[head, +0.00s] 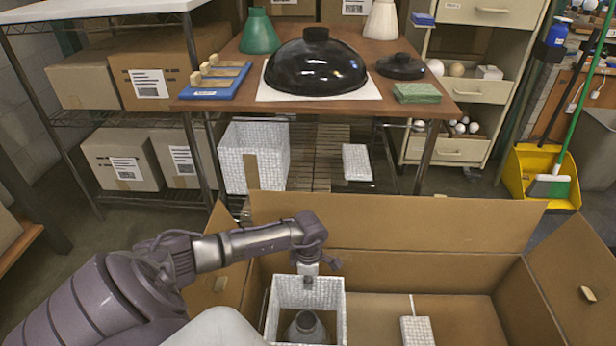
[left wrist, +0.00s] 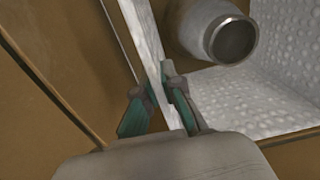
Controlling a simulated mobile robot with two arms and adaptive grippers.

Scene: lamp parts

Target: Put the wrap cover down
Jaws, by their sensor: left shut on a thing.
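The white textured wrap cover (head: 335,300) shows as an open-topped box form inside the open cardboard carton (head: 350,217). A grey shade-like part (head: 306,328) with a round neck stands within its walls. My left gripper (head: 308,284) reaches down at the cover's back rim. In the left wrist view, the left gripper (left wrist: 167,95) is shut on a thin white upright edge of the cover (left wrist: 150,45), and the grey part (left wrist: 228,38) sits beside that edge. Whether the cover rests on the carton floor cannot be told. My right gripper is not in view.
A flat white wrapped piece (head: 417,331) lies in the carton's right part, with bare floor around it. Behind stands a wooden table (head: 340,115) with a black dome shade (head: 315,68). The carton's flaps stand out around it.

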